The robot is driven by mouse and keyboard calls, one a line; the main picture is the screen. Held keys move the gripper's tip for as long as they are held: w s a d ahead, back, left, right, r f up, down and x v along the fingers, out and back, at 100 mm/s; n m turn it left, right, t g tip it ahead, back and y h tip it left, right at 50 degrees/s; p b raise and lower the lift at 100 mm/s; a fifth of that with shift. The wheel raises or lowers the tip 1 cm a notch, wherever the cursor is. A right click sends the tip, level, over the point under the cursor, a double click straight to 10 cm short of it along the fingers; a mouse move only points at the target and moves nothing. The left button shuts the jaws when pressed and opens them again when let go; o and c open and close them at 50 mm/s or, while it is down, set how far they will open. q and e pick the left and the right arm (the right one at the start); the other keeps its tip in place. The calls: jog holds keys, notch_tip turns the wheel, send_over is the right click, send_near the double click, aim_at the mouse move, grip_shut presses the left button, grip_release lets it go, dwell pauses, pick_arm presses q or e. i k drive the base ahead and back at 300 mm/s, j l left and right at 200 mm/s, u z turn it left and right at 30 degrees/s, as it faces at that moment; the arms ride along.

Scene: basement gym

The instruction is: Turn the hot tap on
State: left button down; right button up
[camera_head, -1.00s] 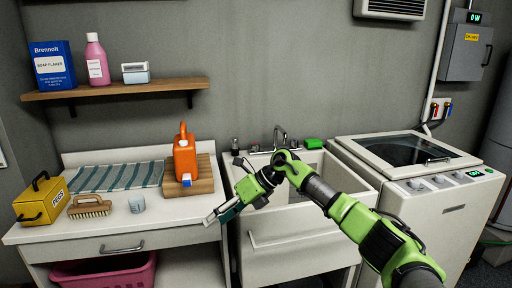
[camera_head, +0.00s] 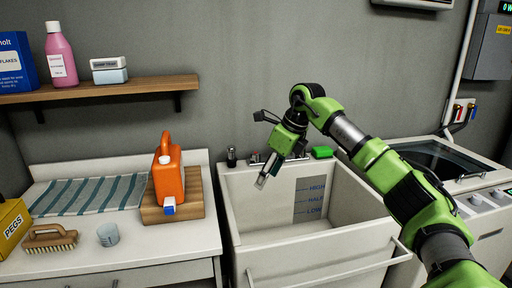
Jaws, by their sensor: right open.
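The white sink (camera_head: 232,212) stands in the middle of the view, with level marks HIGH, HALF and LOW on its inner wall. At its back rim is the tap fitting (camera_head: 255,158), of which only a small part shows to the left of my gripper. The spout and the rest of the fitting are hidden behind my right gripper and wrist. My right gripper (camera_head: 263,180) is open and empty, pointing down in front of the tap over the back of the basin. I cannot tell whether it touches anything. My left gripper is not in view.
An orange jug (camera_head: 168,180) stands on a wooden board at left. A top-loading washer (camera_head: 480,185) stands at right. The basin is empty.

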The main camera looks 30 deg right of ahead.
aim_at(255, 156)
jog(key=i+l, duration=0.95)
jog(key=i, duration=0.15)
